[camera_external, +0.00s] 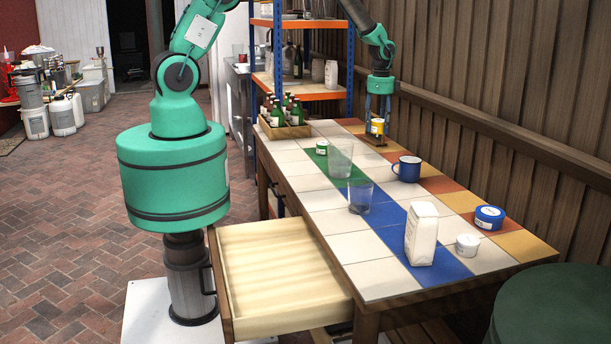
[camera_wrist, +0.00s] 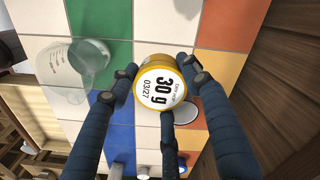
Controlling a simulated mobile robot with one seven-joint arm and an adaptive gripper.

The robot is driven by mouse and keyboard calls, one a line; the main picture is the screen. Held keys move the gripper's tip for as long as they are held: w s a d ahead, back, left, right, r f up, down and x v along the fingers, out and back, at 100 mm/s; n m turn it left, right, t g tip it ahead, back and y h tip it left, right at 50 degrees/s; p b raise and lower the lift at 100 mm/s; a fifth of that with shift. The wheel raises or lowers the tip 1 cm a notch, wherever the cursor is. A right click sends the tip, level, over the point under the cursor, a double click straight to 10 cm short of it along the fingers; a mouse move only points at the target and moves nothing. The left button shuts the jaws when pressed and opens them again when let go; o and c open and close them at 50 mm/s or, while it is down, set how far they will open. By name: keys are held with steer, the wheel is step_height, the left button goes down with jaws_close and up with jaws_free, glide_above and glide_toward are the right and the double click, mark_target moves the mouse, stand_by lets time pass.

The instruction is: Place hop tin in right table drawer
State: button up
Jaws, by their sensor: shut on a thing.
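A round yellow tin (camera_external: 377,126) with a white label is held between the fingers of my gripper (camera_external: 378,103), at the far end of the tiled table. In the wrist view the tin's label (camera_wrist: 159,92) faces the camera and reads "30 g". The fingers of my gripper (camera_wrist: 158,88) close around its sides. I cannot tell whether its underside touches the table. The wooden drawer (camera_external: 280,270) at the table's near right end is pulled out and looks empty. Another drawer front (camera_external: 265,181) farther left appears shut.
On the table (camera_external: 316,199) stand a green tin (camera_external: 321,147), two clear beakers (camera_external: 340,161) (camera_external: 360,196), a blue mug (camera_external: 407,169), a white bag (camera_external: 421,234), a white jar (camera_external: 467,245) and a blue tin (camera_external: 489,217). A bottle crate (camera_external: 285,130) sits at the far left corner.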

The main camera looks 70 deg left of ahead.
steer(key=s+d+m, duration=0.3)
steer(key=s+d, duration=0.4)
steer(key=d, duration=0.4)
steer(key=s+d+m+p, duration=0.1)
steer(key=s+d+m, duration=0.1)
steer(key=s+d, duration=0.75)
steer(key=s+d+m, duration=0.3)
steer(key=s+d, duration=0.3)
steer(key=d, duration=0.7)
steer(key=s+d+m, duration=0.2)
steer(key=s+d, duration=0.1)
steer(key=s, duration=0.5)
steer(key=s+d+m, duration=0.2)
steer(key=s+d, duration=0.1)
steer(key=s, duration=0.5)
steer(key=s+a+m+p, duration=0.15)
steer(key=s+m, duration=0.35)
steer(key=s, duration=1.3)
step_height(320, 180, down, 17)
steer(key=shift+w+f, duration=0.1)
